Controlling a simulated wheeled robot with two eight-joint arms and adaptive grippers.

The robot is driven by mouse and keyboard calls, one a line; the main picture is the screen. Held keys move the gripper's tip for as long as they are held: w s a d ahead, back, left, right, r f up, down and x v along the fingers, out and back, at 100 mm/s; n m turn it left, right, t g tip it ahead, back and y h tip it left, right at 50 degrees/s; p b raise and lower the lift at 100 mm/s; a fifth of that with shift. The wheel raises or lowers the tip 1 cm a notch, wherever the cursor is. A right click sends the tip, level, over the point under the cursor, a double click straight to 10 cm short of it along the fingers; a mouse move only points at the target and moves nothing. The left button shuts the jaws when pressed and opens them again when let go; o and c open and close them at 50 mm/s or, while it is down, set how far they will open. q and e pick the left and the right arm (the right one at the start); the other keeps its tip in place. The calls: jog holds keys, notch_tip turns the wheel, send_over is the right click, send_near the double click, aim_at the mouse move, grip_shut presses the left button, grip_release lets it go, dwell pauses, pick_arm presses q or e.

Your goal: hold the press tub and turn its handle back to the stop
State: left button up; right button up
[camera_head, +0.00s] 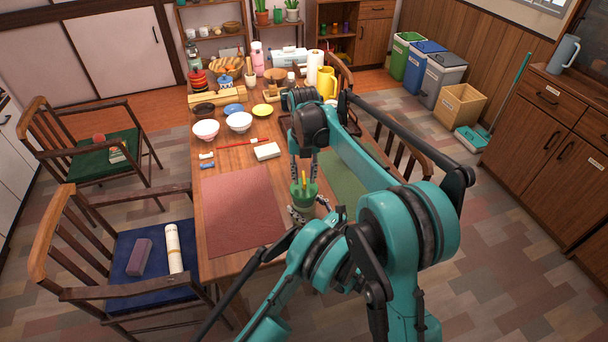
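The press tub (303,195) stands near the table's front edge. It looks green on top, with a yellow upright part (306,178) that seems to be its handle. My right gripper (304,168) points down just above the tub. Its two fingers are apart, one on each side of the handle's upper end, and no contact is clear. My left gripper (310,213) is low at the tub's near side, with dark finger parts around its lower body. My own arm partly hides it, so I cannot tell whether it grips the tub.
A red mat (240,205) lies left of the tub and a green mat (345,178) right of it. A white block (267,151), bowls (239,122) and a yellow jug (327,84) stand farther back. Chairs (125,265) flank the table. The red mat is bare.

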aim_at(304, 177)
jog(key=shift+r, duration=0.1)
notch_tip(304, 177, up, 12)
dwell(0.5)
notch_tip(304, 177, down, 12)
jog(key=m, duration=3.6)
